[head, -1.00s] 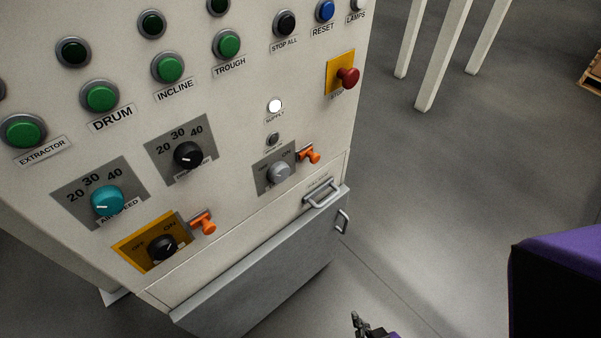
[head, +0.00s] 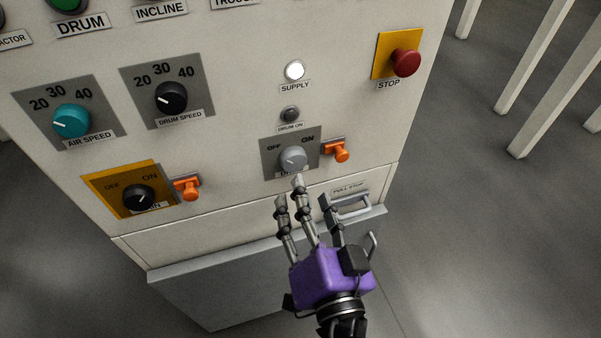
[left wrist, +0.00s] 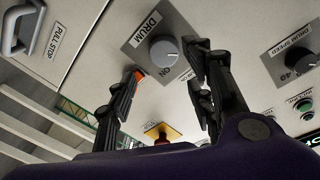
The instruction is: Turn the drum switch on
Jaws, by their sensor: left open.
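The drum switch (head: 293,159) is a grey rotary knob on a dark grey plate marked OFF and ON, low on the cabinet front. Its pointer mark looks turned toward OFF. In the left wrist view the drum switch (left wrist: 163,52) sits ahead, between the spread fingers. My left gripper (head: 312,192) is open and empty, just below and in front of the knob, its fingertips close to the plate; I cannot tell if they touch. It also shows in the left wrist view (left wrist: 160,85). An orange lockout piece (head: 339,151) is right of the plate. My right gripper is not in view.
The main switch (head: 138,198) on a yellow plate has another orange piece (head: 188,189) beside it. The red stop button (head: 405,62) is upper right. A pull-stop handle (head: 352,206) juts out below the drum switch. The white supply lamp (head: 294,70) is lit.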

